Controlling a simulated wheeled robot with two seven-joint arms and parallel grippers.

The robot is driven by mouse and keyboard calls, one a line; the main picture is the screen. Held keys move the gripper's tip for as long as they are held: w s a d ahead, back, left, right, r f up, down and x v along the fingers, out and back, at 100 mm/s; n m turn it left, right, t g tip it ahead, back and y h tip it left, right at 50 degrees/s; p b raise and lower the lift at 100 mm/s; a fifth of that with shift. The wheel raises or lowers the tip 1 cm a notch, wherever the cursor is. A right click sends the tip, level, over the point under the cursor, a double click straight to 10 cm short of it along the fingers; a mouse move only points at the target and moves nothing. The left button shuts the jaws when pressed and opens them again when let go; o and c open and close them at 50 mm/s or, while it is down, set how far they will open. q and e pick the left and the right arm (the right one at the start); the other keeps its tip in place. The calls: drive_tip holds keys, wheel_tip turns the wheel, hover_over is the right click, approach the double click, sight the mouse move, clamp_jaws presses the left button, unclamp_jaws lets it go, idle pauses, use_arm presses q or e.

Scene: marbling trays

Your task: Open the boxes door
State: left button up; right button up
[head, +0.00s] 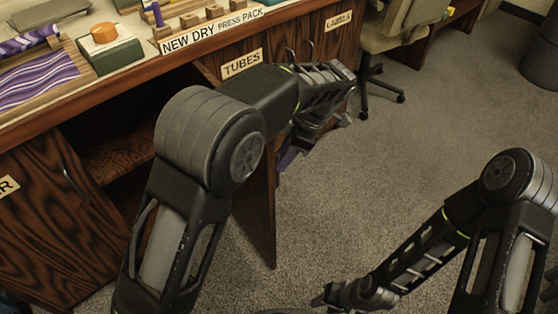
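A dark wood door panel (257,215) stands swung out from the counter front, partly hidden behind my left arm. To its left is an open, dark compartment with a shelf (122,152). No label reading "boxes" shows, so I cannot tell for sure that this is the boxes door. My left gripper (290,157) is beside the panel's upper right, below the TUBES and LABELS doors. Its fingers are dark and partly hidden, and I cannot tell whether they touch the panel. My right gripper (335,299) is low over the carpet at the bottom edge, partly cut off.
A closed door with a handle (74,182) is at the left. The TUBES label (241,64) and LABELS label (339,20) mark doors at right. Marbling items, including an orange-lidded box (108,50), stand on top. An office chair (398,28) stands behind; carpet at right is clear.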

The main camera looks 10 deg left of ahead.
use_arm(q)
drive_tip(key=v, duration=0.3)
drive_tip(key=shift+r, duration=0.2)
drive_tip(key=shift+r+p, duration=0.1)
drive_tip(key=shift+p, duration=0.2)
